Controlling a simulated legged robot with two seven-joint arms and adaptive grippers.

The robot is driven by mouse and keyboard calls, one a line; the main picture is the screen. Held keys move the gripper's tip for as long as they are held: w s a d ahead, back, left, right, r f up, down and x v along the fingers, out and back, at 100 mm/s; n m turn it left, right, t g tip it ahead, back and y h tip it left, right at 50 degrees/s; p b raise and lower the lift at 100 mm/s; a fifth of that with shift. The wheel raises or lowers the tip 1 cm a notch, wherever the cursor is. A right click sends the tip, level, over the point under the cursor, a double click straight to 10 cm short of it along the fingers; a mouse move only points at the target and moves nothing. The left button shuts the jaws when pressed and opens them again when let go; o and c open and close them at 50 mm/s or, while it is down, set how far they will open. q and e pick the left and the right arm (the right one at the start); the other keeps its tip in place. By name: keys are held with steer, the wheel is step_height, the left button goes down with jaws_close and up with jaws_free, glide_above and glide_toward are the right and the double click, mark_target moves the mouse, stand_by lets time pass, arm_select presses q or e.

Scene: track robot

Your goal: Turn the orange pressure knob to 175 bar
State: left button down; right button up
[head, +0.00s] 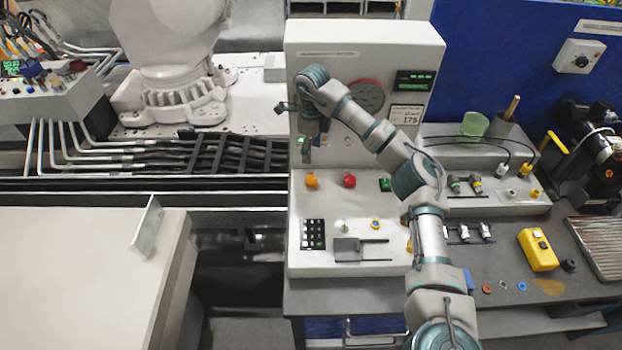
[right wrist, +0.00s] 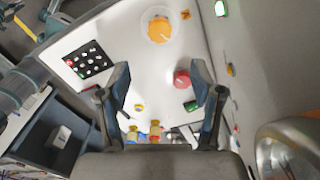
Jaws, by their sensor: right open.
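The orange knob (head: 312,180) sits on the sloped white console, left of a red button (head: 349,180). In the right wrist view the orange knob (right wrist: 159,29) shows with a pale round ring around it, beyond the fingertips, and the red button (right wrist: 182,78) lies between the fingers. My right gripper (head: 304,143) hangs in front of the upright panel, above the orange knob and apart from it. In the right wrist view my right gripper (right wrist: 160,78) is open and empty. A card reading 175 (head: 408,116) is on the panel. My left gripper is out of view.
The upright panel carries a green-lit display (head: 415,81) and a round gauge (head: 367,95), partly covered by my right arm. A keypad (head: 313,234) is below the knob. A yellow box (head: 538,249) lies on the bench to the right.

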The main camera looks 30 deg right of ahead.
mark_target(312, 179)
step_height(312, 179, down, 12)
steer(key=shift+f+b, duration=0.1)
steer(key=shift+b, duration=0.3)
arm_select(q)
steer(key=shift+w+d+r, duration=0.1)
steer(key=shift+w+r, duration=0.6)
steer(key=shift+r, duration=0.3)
arm_select(e)
steer(key=c, duration=1.1)
steer(key=shift+c, duration=0.2)
steer(key=n, duration=0.1)
steer(key=n+p, duration=0.1)
steer(key=shift+r+n, duration=0.25)
steer(key=shift+n, duration=0.05)
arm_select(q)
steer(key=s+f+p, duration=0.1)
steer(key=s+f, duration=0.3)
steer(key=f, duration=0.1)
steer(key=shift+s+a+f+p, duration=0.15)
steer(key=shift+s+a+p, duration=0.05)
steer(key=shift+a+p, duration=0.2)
arm_select(e)
steer(key=shift+w+n, duration=0.1)
steer(key=shift+n, duration=1.9)
steer(key=shift+d, duration=0.1)
